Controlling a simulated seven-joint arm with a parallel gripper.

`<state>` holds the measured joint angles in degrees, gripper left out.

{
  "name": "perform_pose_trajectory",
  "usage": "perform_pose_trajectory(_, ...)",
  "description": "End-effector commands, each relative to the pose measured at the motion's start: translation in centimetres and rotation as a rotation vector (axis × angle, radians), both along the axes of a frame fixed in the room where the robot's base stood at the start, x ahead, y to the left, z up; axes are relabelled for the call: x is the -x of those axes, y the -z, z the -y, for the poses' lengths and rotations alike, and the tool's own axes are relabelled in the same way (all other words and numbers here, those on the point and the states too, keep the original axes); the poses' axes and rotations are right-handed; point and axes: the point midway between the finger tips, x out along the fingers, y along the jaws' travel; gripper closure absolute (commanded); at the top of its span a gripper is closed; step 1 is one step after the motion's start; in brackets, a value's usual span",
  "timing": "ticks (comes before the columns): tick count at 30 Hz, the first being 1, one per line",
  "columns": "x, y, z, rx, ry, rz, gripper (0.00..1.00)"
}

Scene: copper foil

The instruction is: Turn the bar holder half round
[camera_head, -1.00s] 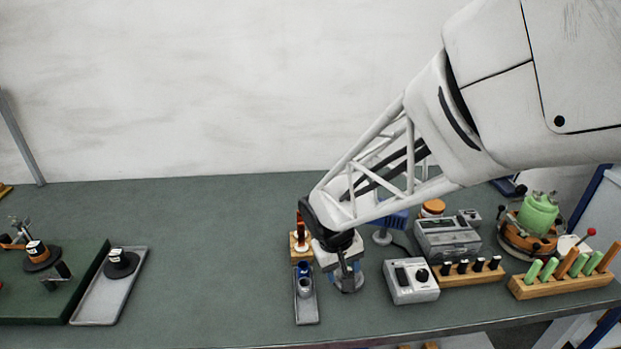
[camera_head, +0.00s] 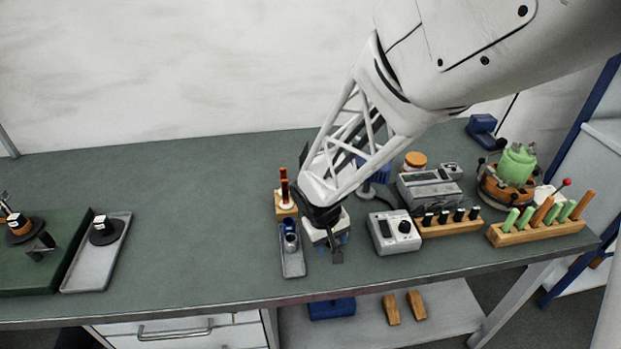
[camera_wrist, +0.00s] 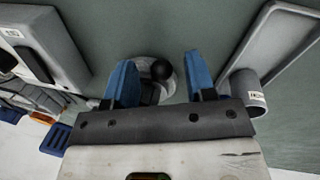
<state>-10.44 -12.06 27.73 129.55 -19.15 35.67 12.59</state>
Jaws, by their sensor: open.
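A small grey round-based piece with a black ball knob (camera_wrist: 162,70), which I take to be the bar holder, stands on the green bench below my gripper. In the wrist view it lies between and beyond the two blue fingers of my gripper (camera_wrist: 160,76). The fingers are apart, and I see no grip on it. In the head view my gripper (camera_head: 332,246) points down at the bench, just right of a narrow grey tray (camera_head: 293,266), and hides most of the piece.
A wooden block with an orange-brown rod (camera_head: 286,206) stands behind the narrow tray. The bench farther left (camera_head: 190,220) is clear.

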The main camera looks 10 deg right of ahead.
Motion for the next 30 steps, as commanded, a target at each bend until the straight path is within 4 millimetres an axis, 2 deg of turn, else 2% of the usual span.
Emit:
perform_pose_trajectory(3,0.0,-0.01,0.0,0.0,0.0,0.0,0.51)
perform_pose_trajectory(12,0.01,-0.01,-0.01,0.0,0.0,0.0,0.97)
perform_pose_trajectory(30,-0.16,0.03,-0.49,0.0,0.081,-0.002,0.97)
